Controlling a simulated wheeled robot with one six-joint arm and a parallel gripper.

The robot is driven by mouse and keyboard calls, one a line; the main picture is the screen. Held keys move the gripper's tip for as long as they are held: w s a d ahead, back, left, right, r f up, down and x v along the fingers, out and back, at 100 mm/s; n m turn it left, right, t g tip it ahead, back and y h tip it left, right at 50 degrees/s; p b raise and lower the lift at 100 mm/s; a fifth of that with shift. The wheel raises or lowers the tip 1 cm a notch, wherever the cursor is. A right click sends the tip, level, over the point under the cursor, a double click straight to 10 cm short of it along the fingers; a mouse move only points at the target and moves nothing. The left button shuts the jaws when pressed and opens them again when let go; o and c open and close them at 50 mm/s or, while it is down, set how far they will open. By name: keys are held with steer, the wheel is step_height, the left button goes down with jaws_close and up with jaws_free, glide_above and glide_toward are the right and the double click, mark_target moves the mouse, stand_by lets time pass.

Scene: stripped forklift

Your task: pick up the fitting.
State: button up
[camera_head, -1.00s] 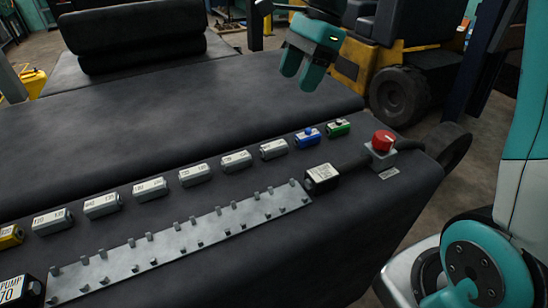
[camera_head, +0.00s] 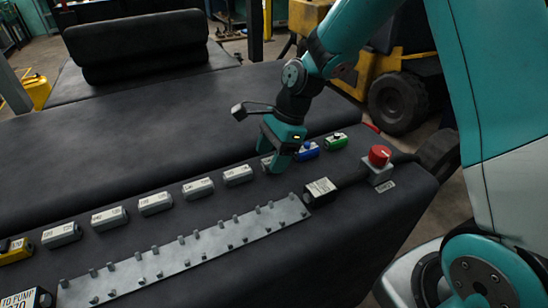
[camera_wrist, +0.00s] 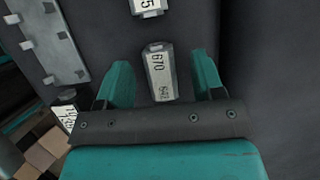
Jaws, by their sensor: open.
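A row of small block-shaped fittings lies on the black padded surface. In the head view this fitting (camera_head: 266,162) is mostly hidden behind my gripper (camera_head: 277,163). My gripper (camera_wrist: 161,62) is open, with one teal finger on each side of the fitting. A gap shows on both sides, so the fingers do not look to be touching it.
Beside it are a grey fitting (camera_head: 238,175), a blue one (camera_head: 307,150) and a green one (camera_head: 335,141). A yellow one (camera_head: 16,250) is far left. A metal strip with studs (camera_head: 190,252), a black labelled block (camera_head: 321,190) and a red knob (camera_head: 379,155) are nearer.

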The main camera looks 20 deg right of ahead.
steer(key=shift+a+f, duration=0.25)
steer(key=shift+f, duration=0.4)
steer(key=c, duration=1.1)
steer(key=shift+o, duration=0.2)
steer(key=shift+r, duration=0.1)
